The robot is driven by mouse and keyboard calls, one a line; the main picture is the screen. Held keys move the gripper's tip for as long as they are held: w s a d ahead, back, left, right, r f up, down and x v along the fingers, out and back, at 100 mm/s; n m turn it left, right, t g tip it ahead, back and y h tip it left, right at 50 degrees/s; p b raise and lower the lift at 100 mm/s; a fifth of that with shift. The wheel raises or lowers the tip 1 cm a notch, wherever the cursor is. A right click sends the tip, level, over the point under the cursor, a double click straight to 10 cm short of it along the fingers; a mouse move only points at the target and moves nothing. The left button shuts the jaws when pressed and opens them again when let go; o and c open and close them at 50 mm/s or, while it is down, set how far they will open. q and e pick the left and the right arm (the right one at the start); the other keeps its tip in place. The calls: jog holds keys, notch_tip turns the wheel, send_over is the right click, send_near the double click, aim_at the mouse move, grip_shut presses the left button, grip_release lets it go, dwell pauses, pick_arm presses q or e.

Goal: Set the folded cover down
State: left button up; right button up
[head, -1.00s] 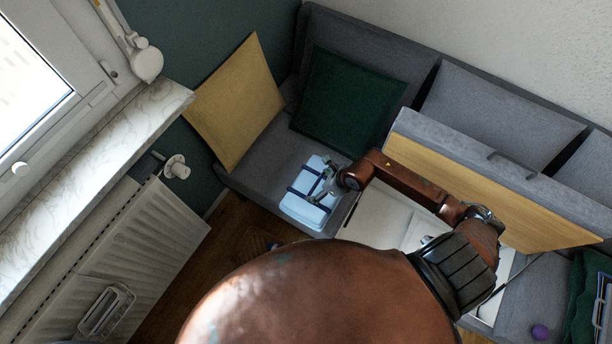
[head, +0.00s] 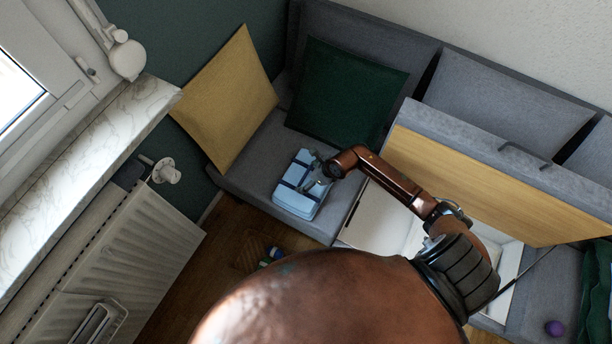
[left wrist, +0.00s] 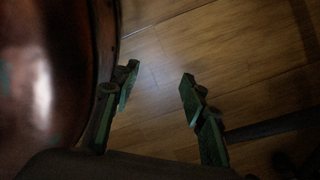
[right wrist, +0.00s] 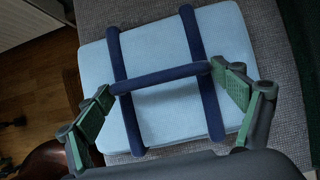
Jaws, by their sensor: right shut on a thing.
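The folded cover (head: 299,192) is a light blue, padded block with navy straps and a navy handle bar. It is over the left end of the grey sofa seat, in front of the green cushion. In the right wrist view the cover (right wrist: 165,115) lies flat against grey fabric; I cannot tell whether its underside touches. My right gripper (head: 317,186) is above it, and its fingers (right wrist: 165,100) are shut on the handle bar, one at each end. My left gripper (left wrist: 155,95) shows only in the left wrist view, open and empty above the wooden floor.
The sofa's storage box (head: 384,222) is open beside the cover, its wood-faced lid (head: 480,190) raised. A yellow cushion (head: 230,100) and green cushion (head: 346,92) stand behind. A radiator (head: 130,255) is at left.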

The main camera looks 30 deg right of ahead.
pick_arm(q)
jog(key=shift+w, duration=0.1)
jog(key=shift+w, duration=0.15)
pick_arm(e)
jog(key=o, duration=1.9)
jog(key=shift+f, duration=0.1)
jog(key=shift+o, duration=0.2)
pick_arm(q)
jog(key=shift+r, duration=0.1)
pick_arm(e)
jog(key=shift+s+d+r, duration=0.1)
jog(key=shift+r, duration=0.25)
jog(key=p+v, duration=0.2)
jog(key=v, duration=0.3)
jog(key=shift+d+r+p, duration=0.1)
jog(key=shift+r+p, duration=0.2)
pick_arm(q)
jog(key=shift+s+a+r+p, duration=0.1)
jog(key=shift+s+r+p, duration=0.2)
jog(key=shift+s, duration=0.45)
jog(key=shift+s+a+r+p, duration=0.15)
jog(key=shift+s+r+p, duration=0.1)
jog(key=shift+s, duration=0.55)
jog(key=shift+s+a+r+p, duration=0.1)
jog(key=shift+s+r+p, duration=0.2)
jog(key=shift+s, duration=0.45)
pick_arm(e)
jog(key=shift+v, duration=2.95)
